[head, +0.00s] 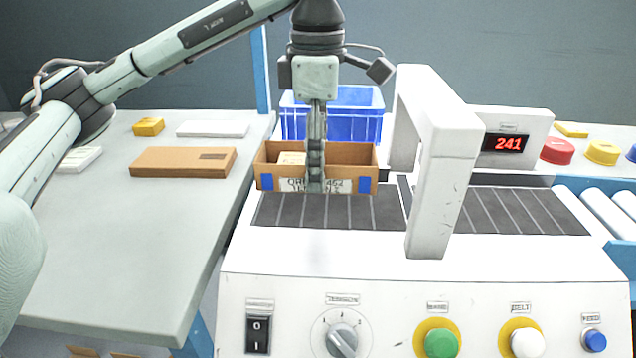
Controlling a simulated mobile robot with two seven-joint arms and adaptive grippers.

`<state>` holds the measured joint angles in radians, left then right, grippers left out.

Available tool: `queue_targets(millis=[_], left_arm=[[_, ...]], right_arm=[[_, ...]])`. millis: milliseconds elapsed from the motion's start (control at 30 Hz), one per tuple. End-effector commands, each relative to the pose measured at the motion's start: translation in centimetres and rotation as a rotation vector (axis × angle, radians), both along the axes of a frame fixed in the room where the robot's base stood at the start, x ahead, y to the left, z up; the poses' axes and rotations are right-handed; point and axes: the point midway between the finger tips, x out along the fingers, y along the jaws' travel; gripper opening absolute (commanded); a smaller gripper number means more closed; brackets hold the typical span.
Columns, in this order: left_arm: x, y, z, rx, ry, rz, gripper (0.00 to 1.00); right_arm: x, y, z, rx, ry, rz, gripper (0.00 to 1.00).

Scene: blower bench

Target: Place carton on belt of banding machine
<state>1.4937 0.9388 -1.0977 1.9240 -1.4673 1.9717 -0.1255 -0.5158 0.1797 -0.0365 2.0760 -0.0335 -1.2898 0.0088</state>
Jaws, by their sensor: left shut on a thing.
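The open brown carton (349,183) has blue corner patches and a white printed label on its front wall. A small tan box shows inside it. My left gripper (315,180) points straight down and is shut on the carton's front wall, its near finger covering part of the label. The carton is level, at the far edge of the left part of the dark slatted belt (280,211); I cannot tell whether it touches the belt. The white banding machine (300,260) has an arch (437,190) to the right of the carton. My right gripper is not in view.
A blue crate (358,115) stands behind the carton. The grey table (110,260) at left holds a flat brown box (183,162) and white and yellow items. A red display (506,142) reads 241. Rollers (608,213) lie at right. The belt right of the arch is clear.

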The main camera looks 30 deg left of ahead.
Motion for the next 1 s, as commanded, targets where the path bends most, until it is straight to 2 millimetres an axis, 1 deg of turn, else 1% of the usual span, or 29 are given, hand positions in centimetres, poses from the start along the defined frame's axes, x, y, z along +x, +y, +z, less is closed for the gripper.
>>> queue_targets(millis=[133, 333, 400, 667, 767, 800, 867, 1000], left_arm=[[0.1, -0.1, -1.0, 0.001, 0.002, 0.001, 0.31], [0.0, -0.1, -3.8, 0.0, 0.002, 0.001, 0.31], [0.0, -0.1, -4.1, 0.0, 0.0, 0.0, 0.31], [0.1, -0.1, -4.3, 0.0, 0.0, 0.0, 0.31], [0.1, -0.1, -4.4, 0.0, 0.0, 0.0, 0.31], [0.0, -0.1, -4.4, 0.0, 0.0, 0.0, 0.62], [0.0, -0.1, -4.4, 0.0, 0.0, 0.0, 0.7], [0.0, -0.1, -4.4, 0.0, 0.0, 0.0, 0.7]], right_arm=[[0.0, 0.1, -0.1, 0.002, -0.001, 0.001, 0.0], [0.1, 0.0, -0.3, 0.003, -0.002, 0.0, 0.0], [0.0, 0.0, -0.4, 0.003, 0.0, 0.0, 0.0], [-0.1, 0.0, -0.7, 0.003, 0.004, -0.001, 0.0], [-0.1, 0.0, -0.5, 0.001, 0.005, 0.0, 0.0], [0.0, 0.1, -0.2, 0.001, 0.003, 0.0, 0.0], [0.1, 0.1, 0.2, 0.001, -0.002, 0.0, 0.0], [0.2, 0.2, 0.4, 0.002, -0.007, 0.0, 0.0]])
